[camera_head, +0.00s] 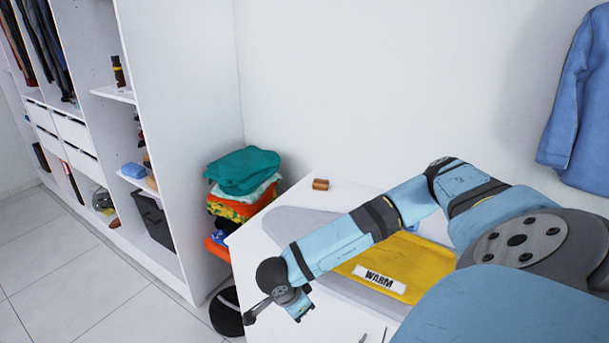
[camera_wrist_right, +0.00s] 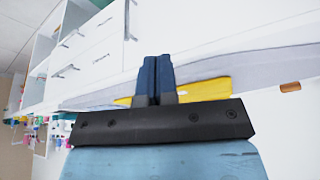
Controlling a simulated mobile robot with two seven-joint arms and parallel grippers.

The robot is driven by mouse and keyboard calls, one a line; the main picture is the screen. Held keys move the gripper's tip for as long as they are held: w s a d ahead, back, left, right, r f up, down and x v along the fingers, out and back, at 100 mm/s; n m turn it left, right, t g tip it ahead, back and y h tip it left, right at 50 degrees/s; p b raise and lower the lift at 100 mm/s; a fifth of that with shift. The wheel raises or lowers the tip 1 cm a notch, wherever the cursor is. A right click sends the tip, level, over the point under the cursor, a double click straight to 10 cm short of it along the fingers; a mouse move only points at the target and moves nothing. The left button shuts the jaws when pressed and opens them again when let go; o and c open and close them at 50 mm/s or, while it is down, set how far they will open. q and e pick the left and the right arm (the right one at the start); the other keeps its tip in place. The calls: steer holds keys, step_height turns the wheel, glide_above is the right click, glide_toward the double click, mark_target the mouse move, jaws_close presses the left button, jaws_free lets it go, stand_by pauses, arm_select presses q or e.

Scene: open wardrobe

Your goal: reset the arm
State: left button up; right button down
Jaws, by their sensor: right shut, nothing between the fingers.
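My right arm (camera_head: 345,243) reaches from the right across the white table, bent down at the wrist near the table's left edge. My right gripper (camera_wrist_right: 156,62) shows in the right wrist view with its two dark blue fingers together and nothing between them. It is apart from the yellow cloth (camera_head: 408,262), which lies flat on the grey board and bears a white label reading "WARM" (camera_head: 379,279). The arm hides part of the cloth and board. My left gripper is not in view.
A grey board (camera_head: 290,222) lies on the white table (camera_head: 330,193). A thread spool (camera_head: 320,184) stands near the back. Folded clothes (camera_head: 243,172) are stacked beside the open wardrobe (camera_head: 180,120). A blue garment (camera_head: 580,110) hangs at the right. The tiled floor (camera_head: 60,265) at left is clear.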

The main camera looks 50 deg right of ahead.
steer(key=shift+a+r, duration=0.2)
steer(key=shift+r, duration=0.2)
